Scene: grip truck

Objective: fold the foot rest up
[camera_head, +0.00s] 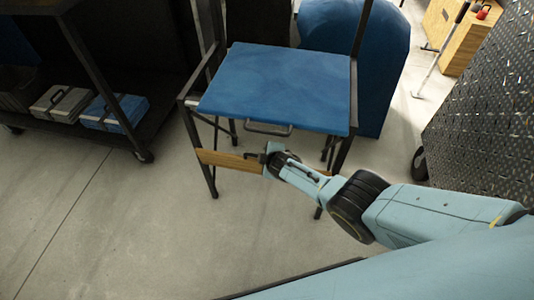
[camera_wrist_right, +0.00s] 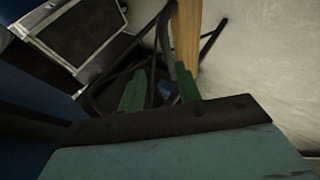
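The foot rest (camera_head: 225,160) is a flat wooden slat low at the front of a tall chair with a blue seat (camera_head: 280,85). My right gripper (camera_head: 264,157) is at the right part of the slat, in front of and below the seat. In the right wrist view its two green fingers (camera_wrist_right: 158,85) stand apart, with dark tubing showing in the gap. The wooden slat (camera_wrist_right: 187,35) runs down to the right finger and overlaps it in the picture; contact cannot be told. My left gripper is not in view.
A dark wheeled cart (camera_head: 150,125) with cases on its lower shelf stands at the left. A blue rounded object (camera_head: 375,75) is behind the chair. A patterned dark metal panel (camera_head: 490,110) is at the right. The floor in front and left of the chair is clear.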

